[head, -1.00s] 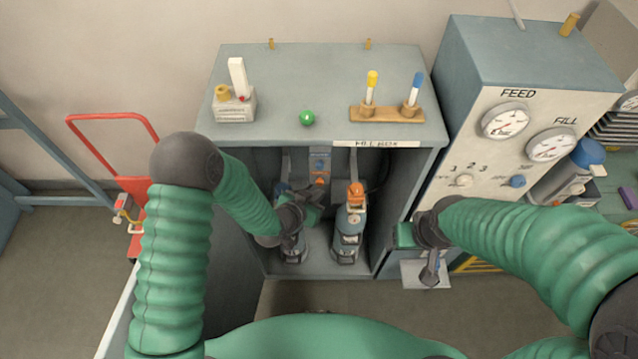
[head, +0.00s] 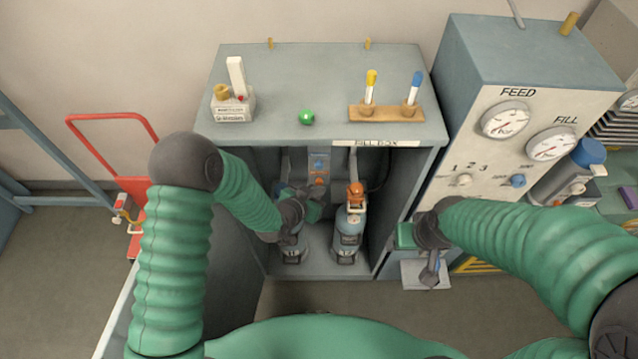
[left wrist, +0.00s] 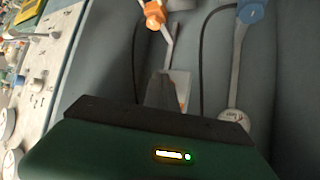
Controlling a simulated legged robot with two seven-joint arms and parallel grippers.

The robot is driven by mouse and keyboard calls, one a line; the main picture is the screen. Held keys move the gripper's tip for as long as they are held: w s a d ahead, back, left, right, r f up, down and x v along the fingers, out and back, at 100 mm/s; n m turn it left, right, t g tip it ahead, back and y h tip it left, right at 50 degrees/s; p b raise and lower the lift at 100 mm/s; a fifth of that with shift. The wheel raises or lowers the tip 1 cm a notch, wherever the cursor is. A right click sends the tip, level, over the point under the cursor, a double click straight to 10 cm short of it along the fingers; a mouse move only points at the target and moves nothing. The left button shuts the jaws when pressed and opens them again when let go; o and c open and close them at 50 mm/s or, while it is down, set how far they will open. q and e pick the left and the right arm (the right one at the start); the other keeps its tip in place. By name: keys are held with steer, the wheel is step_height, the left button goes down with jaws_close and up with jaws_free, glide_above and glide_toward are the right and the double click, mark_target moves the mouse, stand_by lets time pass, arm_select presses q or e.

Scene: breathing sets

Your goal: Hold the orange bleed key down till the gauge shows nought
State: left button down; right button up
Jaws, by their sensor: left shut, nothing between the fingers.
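The orange bleed key (head: 319,182) sits on a grey panel inside the fill box, below a blue key (head: 319,165). My left gripper (head: 312,203) is inside the box just below the orange key. In the left wrist view its shut, empty fingers (left wrist: 165,92) point at a pale plate (left wrist: 181,80), and hide part of it. I cannot tell whether they touch the key. A small round gauge (left wrist: 236,119) shows there at an angle; its reading is too small to tell. My right gripper (head: 430,270) hangs outside the box at the right.
Two cylinders stand in the box; the right one (head: 348,235) has an orange top. The box top (head: 290,75) holds a white device, a green ball (head: 307,117) and a wooden rack. The feed panel (head: 470,140) stands close at the right. A red trolley (head: 130,200) is at left.

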arm_select(q)
steer(key=shift+w+r, duration=0.1)
steer(key=shift+w, duration=0.45)
stand_by(1.2)
steer(key=shift+s, duration=0.1)
stand_by(3.2)
steer(key=shift+s+a, duration=0.15)
steer(key=shift+s, duration=0.75)
steer(key=s, duration=0.5)
steer(key=shift+b, duration=0.3)
